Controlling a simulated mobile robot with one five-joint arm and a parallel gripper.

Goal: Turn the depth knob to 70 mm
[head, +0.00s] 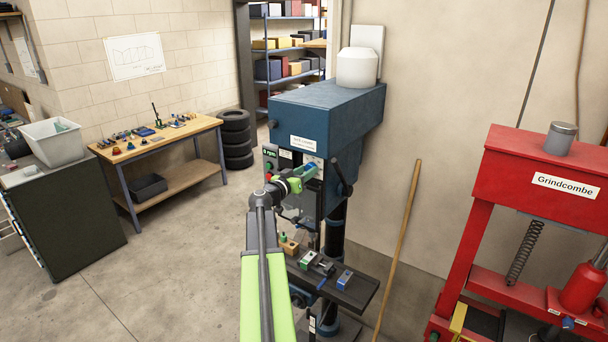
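A blue drill press (325,112) stands in the middle of the head view. Its front panel (284,155) carries a dark readout, buttons and small labels. My gripper (312,170) is at the right part of this panel, at the end of my green and dark arm. The fingers point at the panel and look very close to it or touching. I cannot make out the depth knob or its scale; the gripper covers that part of the panel. Whether the fingers are open or closed on something does not show.
A black lever (343,180) sits on the press's right side, close to my gripper. Small blocks lie on the press table (352,290) below. A wooden pole (398,250) leans on the wall. A red press (540,185) stands right; a workbench (190,132) stands left. Floor between is clear.

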